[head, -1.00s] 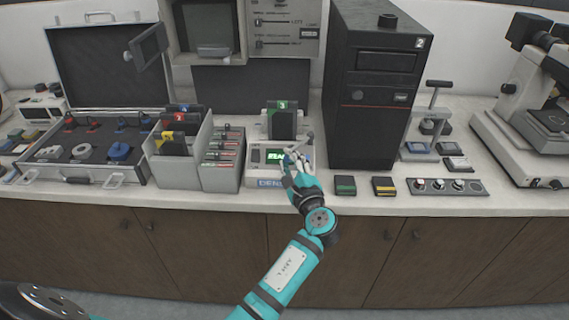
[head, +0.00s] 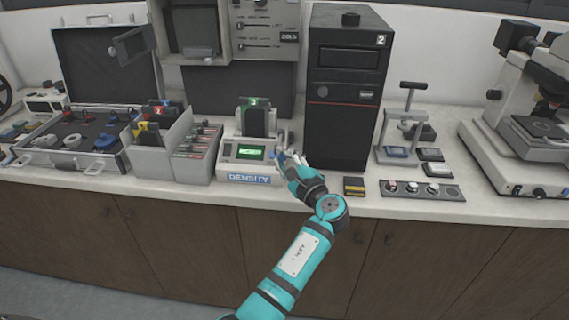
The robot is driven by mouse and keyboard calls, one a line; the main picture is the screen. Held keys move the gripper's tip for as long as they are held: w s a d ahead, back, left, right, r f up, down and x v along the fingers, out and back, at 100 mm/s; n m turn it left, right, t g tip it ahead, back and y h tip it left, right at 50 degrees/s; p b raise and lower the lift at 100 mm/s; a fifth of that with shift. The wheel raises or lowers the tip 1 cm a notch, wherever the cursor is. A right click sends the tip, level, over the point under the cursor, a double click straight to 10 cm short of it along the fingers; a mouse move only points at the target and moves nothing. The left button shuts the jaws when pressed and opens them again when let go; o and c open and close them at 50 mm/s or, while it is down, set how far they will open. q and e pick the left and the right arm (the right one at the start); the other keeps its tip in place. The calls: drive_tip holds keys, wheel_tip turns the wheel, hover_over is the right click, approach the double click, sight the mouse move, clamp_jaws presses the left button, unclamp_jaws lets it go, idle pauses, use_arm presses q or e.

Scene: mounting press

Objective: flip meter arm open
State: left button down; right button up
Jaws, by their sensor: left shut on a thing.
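The density meter (head: 231,167) is a white box on the counter with a lit green display and a blue "DENSITY" label on its front. A dark cartridge with a green 3 tab (head: 255,118) stands upright at its back. My left gripper (head: 283,157) is at the meter's right edge, its arm coming up from the bottom. It is shut on the meter arm (head: 285,138), a thin grey piece mostly hidden by the fingers. How far the arm is raised is hard to tell. My right gripper is out of view.
A tall black tower marked 2 (head: 345,95) stands right of the meter. A grey cartridge holder (head: 183,165) and an open case (head: 65,165) are on the left. A yellow-marked block (head: 354,187) and a knob panel (head: 422,190) lie near the front edge. A microscope (head: 520,135) is far right.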

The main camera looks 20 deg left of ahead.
use_arm(q)
drive_tip(key=shift+w+d+r, duration=0.3)
drive_tip(key=shift+d+r, duration=0.05)
drive_tip(key=shift+d, duration=0.2)
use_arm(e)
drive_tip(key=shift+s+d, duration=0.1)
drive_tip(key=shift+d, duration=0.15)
use_arm(q)
drive_tip(key=c, duration=1.7)
unclamp_jaws()
drive_tip(key=shift+o, duration=1.3)
drive_tip(key=shift+w+d, duration=0.1)
drive_tip(key=shift+d, duration=0.05)
drive_tip(key=shift+o, duration=0.2)
drive_tip(key=shift+w+d+f, duration=0.2)
drive_tip(key=shift+w+d, duration=0.05)
drive_tip(key=shift+d, duration=0.1)
wheel_tip(320, 180, up, 10)
drive_tip(key=shift+s, duration=0.15)
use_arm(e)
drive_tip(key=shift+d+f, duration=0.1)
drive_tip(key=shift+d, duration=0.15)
